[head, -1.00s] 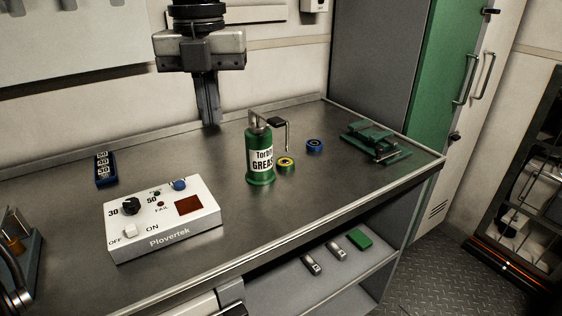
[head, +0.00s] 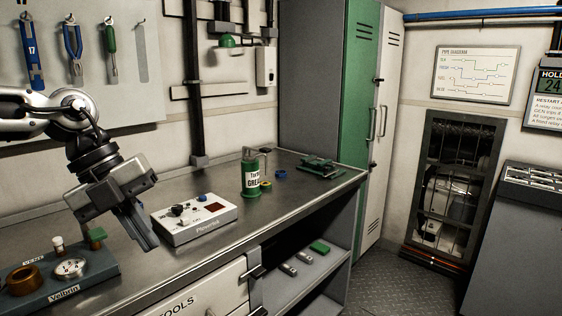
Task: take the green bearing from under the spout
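The green bearing (head: 265,186) is a small ring with a yellow and dark top. It lies on the metal bench beside the green grease pump (head: 250,178), below its spout (head: 267,156). A blue bearing (head: 281,173) lies just behind it to the right. My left gripper (head: 144,238) points down at the left, nearer to me than the control box and well apart from the bearing. Its fingers overlap from this angle, so their gap is hidden, and I see nothing held. My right gripper is out of view.
A white control box (head: 195,219) stands on the bench between my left gripper and the pump. A green clamp-like fixture (head: 318,168) sits near the bench's right end. A blue-grey stand (head: 62,277) with knobs is at the front left. Floor (head: 385,268) is clear to the right.

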